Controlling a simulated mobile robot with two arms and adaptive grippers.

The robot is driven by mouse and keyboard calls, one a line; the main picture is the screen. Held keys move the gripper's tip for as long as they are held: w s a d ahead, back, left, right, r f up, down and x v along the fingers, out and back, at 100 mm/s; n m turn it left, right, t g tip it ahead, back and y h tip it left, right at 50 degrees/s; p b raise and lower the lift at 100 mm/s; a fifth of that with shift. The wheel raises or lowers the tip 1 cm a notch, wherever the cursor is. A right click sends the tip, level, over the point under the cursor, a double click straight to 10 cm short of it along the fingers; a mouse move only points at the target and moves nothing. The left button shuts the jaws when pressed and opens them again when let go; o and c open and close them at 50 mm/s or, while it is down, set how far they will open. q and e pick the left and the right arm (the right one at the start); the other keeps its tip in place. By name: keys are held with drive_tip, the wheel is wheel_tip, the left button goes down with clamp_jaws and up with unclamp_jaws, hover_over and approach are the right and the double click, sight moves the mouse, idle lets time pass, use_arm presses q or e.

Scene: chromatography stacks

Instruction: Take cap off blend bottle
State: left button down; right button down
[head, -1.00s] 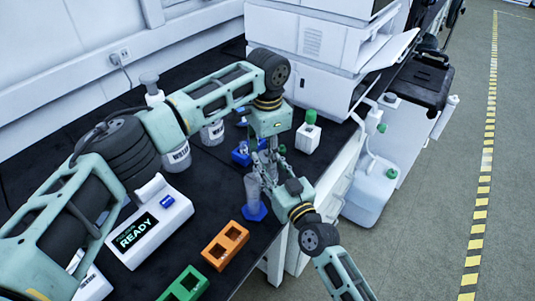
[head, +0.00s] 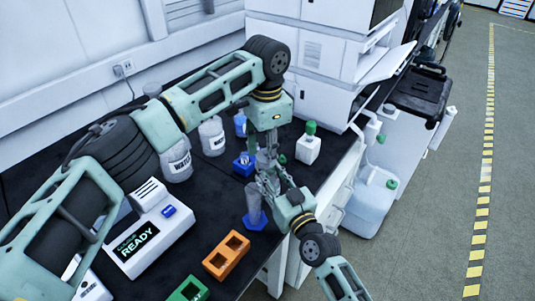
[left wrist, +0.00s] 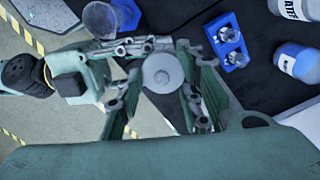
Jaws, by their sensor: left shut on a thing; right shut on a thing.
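My left gripper (head: 266,160) points down and is shut on a round grey cap (left wrist: 162,73), which sits between its fingers in the left wrist view. My right gripper (head: 268,180) reaches in from the lower right, close below the left one. It also shows in the left wrist view (left wrist: 145,46), with its fingers beside the cap. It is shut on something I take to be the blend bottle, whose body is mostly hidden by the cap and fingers. I cannot tell whether cap and bottle still touch.
A cylinder with a blue base (head: 254,208) stands just below the grippers. A blue rack (head: 243,166) is behind them, a green-capped white bottle (head: 308,150) to the right. Waste bottles (head: 177,162), a READY device (head: 150,230) and an orange rack (head: 226,256) are left or in front.

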drive_tip(key=c, duration=1.6)
unclamp_jaws()
drive_tip(key=f, duration=0.2)
drive_tip(key=shift+s+d+f+g, duration=0.1)
drive_tip(key=shift+s+f+g, duration=0.15)
drive_tip(key=shift+f+g, duration=0.15)
drive_tip(key=shift+c, duration=0.2)
drive_tip(key=o, duration=0.5)
drive_tip(key=shift+w, duration=0.45)
drive_tip(key=shift+s+r, duration=0.2)
drive_tip(key=shift+r, duration=0.1)
drive_tip(key=v, duration=1.2)
drive_tip(key=shift+f, duration=0.15)
